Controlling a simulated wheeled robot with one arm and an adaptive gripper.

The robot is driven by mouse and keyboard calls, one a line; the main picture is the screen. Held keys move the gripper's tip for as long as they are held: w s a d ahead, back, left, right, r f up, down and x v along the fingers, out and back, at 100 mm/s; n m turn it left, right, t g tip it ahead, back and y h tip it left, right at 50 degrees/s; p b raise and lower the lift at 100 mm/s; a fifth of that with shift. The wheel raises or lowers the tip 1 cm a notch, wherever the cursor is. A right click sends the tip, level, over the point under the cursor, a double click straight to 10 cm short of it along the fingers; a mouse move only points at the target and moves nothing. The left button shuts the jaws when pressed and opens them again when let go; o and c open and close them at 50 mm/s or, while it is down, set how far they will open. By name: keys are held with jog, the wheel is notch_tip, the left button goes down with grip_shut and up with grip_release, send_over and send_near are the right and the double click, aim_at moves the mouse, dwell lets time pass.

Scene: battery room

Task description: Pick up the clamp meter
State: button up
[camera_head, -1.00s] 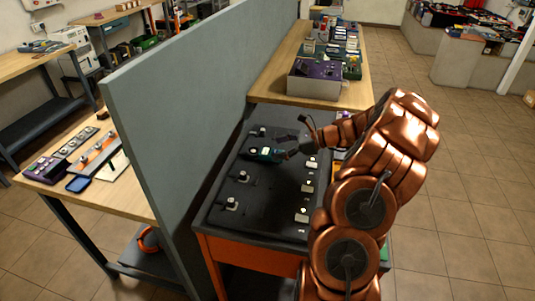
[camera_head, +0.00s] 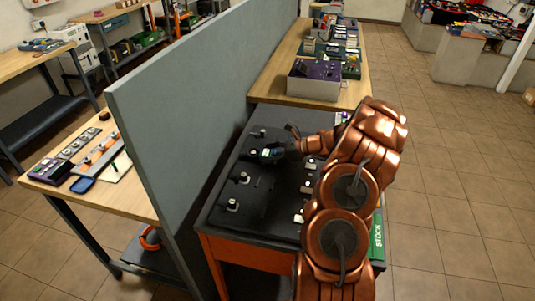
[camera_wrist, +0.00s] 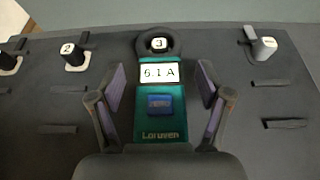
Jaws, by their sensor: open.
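The clamp meter (camera_wrist: 160,105) is teal with a pale display reading 6.1 A, a blue button and the word Loruven. In the wrist view it lies between the two open fingers of my gripper (camera_wrist: 162,108), with a gap to each finger. Its dark ring jaw is at the far end, around or over a post marked 3 (camera_wrist: 158,44); I cannot tell which. In the head view the meter (camera_head: 266,154) is small and dark on the black bench top (camera_head: 262,192), with my gripper (camera_head: 278,150) at it. Its near end is hidden by the gripper.
Posts marked 2 (camera_wrist: 73,54) and 1 (camera_wrist: 265,48) stand either side. More posts stand on the black top. A grey partition (camera_head: 185,110) rises along its left. A wooden bench (camera_head: 300,91) with devices adjoins at the back.

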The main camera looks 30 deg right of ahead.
jog(key=shift+w+a+f, duration=0.1)
jog(key=shift+w+a, duration=0.05)
jog(key=shift+a, duration=0.05)
jog(key=shift+c, duration=0.2)
grip_shut()
dwell(0.4)
